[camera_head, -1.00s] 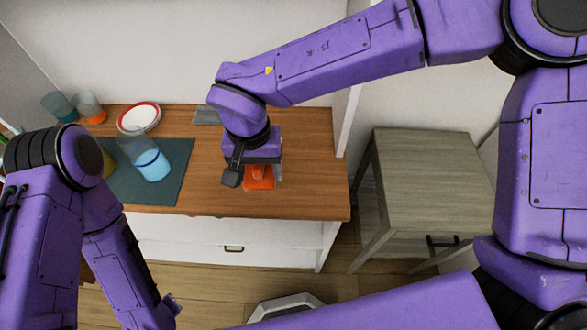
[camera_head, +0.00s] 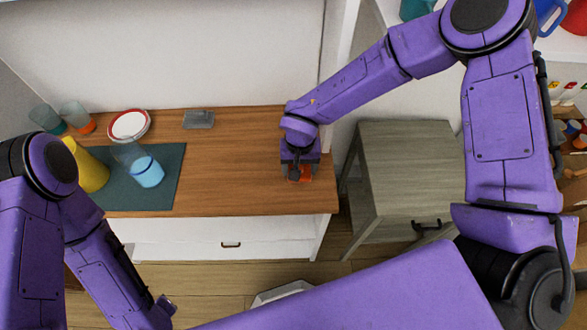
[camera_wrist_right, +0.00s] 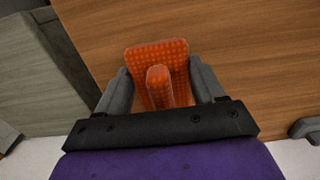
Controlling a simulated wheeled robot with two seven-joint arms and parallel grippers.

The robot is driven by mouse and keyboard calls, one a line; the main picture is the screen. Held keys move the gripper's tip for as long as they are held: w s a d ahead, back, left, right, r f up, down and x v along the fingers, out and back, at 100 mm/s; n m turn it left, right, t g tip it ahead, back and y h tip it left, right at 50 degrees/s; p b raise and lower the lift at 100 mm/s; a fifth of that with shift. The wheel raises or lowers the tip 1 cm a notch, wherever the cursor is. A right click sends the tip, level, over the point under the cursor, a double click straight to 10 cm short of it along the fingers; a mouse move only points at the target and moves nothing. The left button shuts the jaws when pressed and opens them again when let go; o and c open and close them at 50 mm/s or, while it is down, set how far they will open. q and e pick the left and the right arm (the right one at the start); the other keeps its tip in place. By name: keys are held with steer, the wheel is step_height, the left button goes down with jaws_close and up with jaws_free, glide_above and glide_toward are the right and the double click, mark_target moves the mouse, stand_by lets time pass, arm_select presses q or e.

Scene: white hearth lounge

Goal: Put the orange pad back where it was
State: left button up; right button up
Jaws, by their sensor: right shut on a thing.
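The orange pad (camera_wrist_right: 182,58) has a dotted surface and a raised grip in its middle. It shows in the right wrist view between the fingers of my right gripper (camera_wrist_right: 167,92), which is shut on it. In the head view the pad (camera_head: 305,174) is mostly hidden under my right gripper (camera_head: 299,171), over the right end of the wooden counter top (camera_head: 235,165). I cannot tell whether the pad touches the wood. My left arm comes in at the lower left; its gripper is out of view.
A dark mat (camera_head: 118,197) lies on the counter's left part, with a blue-filled glass (camera_head: 146,172) and a yellow object (camera_head: 90,171). Behind are a red-rimmed bowl (camera_head: 129,125), two tumblers and a grey item (camera_head: 198,119). A grey cabinet (camera_head: 410,155) stands right. The counter's middle is clear.

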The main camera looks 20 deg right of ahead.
steer(key=shift+a+f, duration=0.1)
steer(key=shift+f, duration=0.75)
steer(key=shift+f, duration=0.1)
steer(key=o, duration=0.9)
steer(key=shift+o, duration=0.2)
step_height(320, 180, up, 12)
steer(key=shift+r+b, duration=0.15)
steer(key=shift+b, duration=0.35)
